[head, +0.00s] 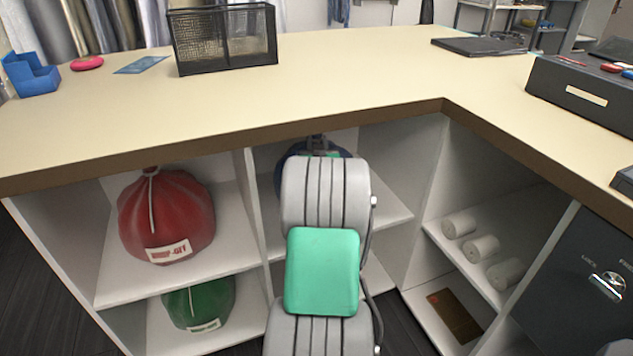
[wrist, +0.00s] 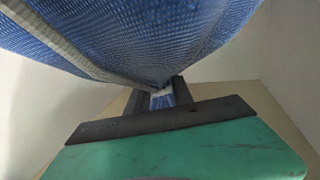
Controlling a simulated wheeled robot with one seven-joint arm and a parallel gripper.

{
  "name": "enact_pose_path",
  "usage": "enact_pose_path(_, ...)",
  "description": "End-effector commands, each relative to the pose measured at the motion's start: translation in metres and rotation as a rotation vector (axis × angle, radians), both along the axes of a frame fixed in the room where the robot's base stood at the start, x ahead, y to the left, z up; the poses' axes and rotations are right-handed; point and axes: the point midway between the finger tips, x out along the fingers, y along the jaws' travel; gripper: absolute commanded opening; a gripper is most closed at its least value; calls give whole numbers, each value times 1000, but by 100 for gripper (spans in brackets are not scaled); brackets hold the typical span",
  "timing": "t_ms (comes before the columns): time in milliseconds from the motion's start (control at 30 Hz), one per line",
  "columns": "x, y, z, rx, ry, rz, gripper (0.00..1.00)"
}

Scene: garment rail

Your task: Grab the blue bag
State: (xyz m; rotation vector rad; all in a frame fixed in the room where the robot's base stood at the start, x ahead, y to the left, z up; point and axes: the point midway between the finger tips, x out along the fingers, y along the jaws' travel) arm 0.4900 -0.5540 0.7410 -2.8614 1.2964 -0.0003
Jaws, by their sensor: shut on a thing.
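The blue bag (head: 283,176) sits in the middle cubby under the counter, mostly hidden behind my arm in the head view. In the wrist view the blue bag (wrist: 150,35) fills the upper part, a woven blue fabric with a pale strap or seam, narrowing to a gathered neck. My gripper (wrist: 162,97) is shut on that gathered neck, with a bit of blue and white material between the dark fingers. In the head view my gripper (head: 317,145) shows only in part at the cubby opening, beyond my arm.
A red bag (head: 167,215) sits in the left cubby, with a green bag (head: 199,302) below it. White cubby walls and the brown counter edge (head: 230,143) closely surround my arm. White rolls (head: 481,247) lie on the right shelf. A black mesh basket (head: 222,40) stands on the counter.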

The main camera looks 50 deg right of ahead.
Motion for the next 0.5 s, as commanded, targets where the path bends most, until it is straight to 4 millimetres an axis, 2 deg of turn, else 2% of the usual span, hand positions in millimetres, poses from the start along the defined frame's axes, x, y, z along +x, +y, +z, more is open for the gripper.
enact_pose_path(33, 0, 0, 0, 0, 0, 0, 11)
enact_pose_path(167, 0, 0, 0, 0, 0, 0, 1)
enact_pose_path(500, 0, 0, 0, 1, 1, 0, 0)
